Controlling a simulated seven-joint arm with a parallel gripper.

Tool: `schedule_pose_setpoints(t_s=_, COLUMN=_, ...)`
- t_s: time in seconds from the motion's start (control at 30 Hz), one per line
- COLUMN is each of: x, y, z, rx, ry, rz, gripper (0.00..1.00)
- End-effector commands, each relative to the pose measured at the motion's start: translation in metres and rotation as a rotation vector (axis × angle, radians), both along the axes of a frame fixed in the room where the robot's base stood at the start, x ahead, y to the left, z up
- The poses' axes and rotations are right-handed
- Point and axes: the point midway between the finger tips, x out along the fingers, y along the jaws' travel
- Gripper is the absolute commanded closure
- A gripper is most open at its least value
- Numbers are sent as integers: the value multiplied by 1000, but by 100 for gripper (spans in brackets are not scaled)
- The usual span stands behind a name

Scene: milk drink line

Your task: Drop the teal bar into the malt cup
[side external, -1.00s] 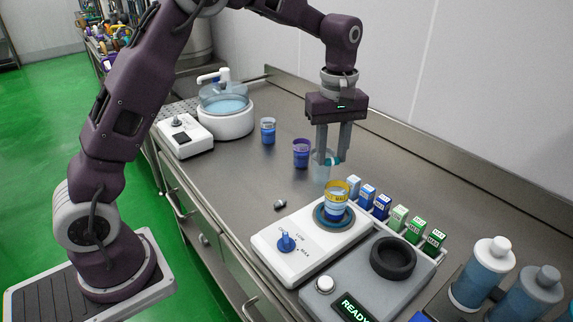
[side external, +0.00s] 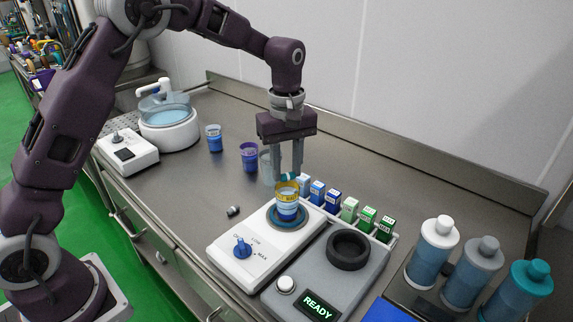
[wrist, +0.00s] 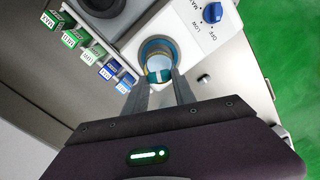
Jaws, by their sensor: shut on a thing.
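My gripper (side external: 290,172) is shut on the teal bar (side external: 288,177), which shows as a small teal piece between the fingertips. The malt cup (side external: 287,208), with a yellow band and blue contents, stands upright on the round plate of a white heater. The bar is just above the cup's mouth. In the wrist view, my gripper (wrist: 160,82) points at the round cup opening (wrist: 158,62), with the bar (wrist: 160,75) over it. Whether the bar touches the rim cannot be told.
The white heater (side external: 225,262) has a blue knob. A grey unit (side external: 335,275) with a black ring (side external: 348,250) and a READY display stands beside it. Several small labelled boxes (side external: 349,209) line the back. A clear cup (side external: 265,165) and purple cup (side external: 249,160) stand left.

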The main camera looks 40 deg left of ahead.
Motion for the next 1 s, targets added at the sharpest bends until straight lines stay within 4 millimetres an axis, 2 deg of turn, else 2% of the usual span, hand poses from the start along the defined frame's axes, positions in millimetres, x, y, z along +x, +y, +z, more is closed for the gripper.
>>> schedule_pose_setpoints(t_s=0.23, x=0, y=0, z=0, rx=0, ry=-1, rz=0, gripper=100)
schedule_pose_setpoints(t_s=0.27, x=0, y=0, z=0, rx=0, ry=-1, rz=0, gripper=65)
schedule_pose_setpoints(t_s=0.37, x=0, y=0, z=0, rx=0, ry=-1, rz=0, gripper=45)
schedule_pose_setpoints(t_s=0.67, x=0, y=0, z=1, rx=0, ry=-1, rz=0, gripper=43)
schedule_pose_setpoints(t_s=0.77, x=1, y=0, z=14, rx=-1, ry=-5, rz=-1, gripper=43)
schedule_pose_setpoints(t_s=1.0, x=1, y=0, z=61, rx=-1, ry=-4, rz=-1, gripper=43)
